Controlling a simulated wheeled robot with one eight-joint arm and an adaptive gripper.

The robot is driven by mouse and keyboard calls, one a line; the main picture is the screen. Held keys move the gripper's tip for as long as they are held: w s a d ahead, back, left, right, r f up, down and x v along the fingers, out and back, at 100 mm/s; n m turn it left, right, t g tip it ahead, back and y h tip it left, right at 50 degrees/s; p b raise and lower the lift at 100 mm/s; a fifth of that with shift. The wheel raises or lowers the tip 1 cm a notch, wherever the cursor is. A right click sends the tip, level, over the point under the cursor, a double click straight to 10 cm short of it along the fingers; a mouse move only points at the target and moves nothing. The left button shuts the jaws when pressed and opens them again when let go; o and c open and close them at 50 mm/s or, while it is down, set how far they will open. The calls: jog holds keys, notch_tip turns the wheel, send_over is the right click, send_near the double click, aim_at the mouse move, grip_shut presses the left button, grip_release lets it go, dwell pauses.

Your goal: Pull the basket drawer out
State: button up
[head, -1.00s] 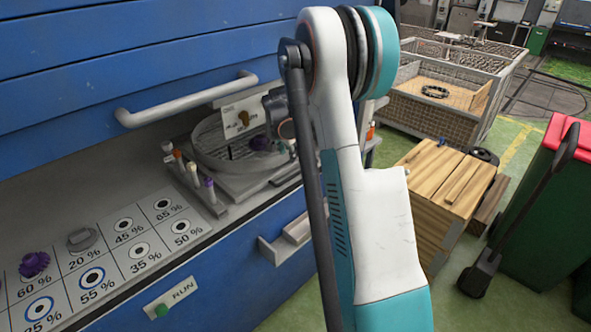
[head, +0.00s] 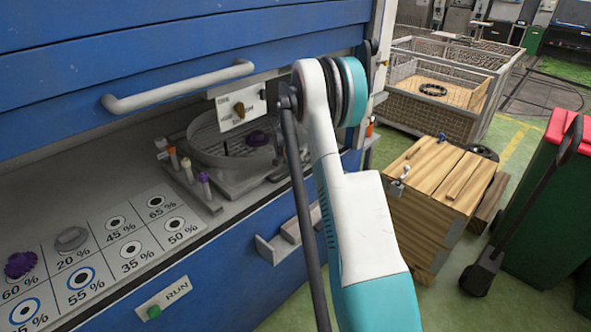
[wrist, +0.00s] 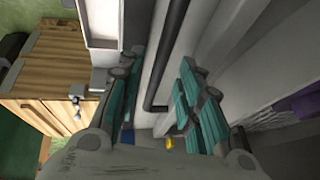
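A round wire basket (head: 202,150) sits in a grey frame inside the blue cabinet's opening in the head view. I cannot tell whether this is the basket drawer. My gripper (wrist: 158,85) shows in the wrist view with its two teal-padded fingers apart. A dark bar (wrist: 172,45) runs along a pale surface in the gap between the fingers. No contact with it is clear. In the head view my arm hides the gripper and the basket's right side.
A grey rail handle (head: 180,88) crosses the blue door. A panel (head: 238,110) hangs over the basket. Small bottles (head: 186,168) stand beside it. A wooden crate (head: 440,180), a wire cage (head: 435,105) and a green bin (head: 545,200) stand to the right.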

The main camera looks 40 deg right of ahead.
jog(key=shift+w+d+f, duration=0.15)
jog(key=shift+d+f, duration=0.15)
jog(key=shift+f, duration=0.35)
grip_shut()
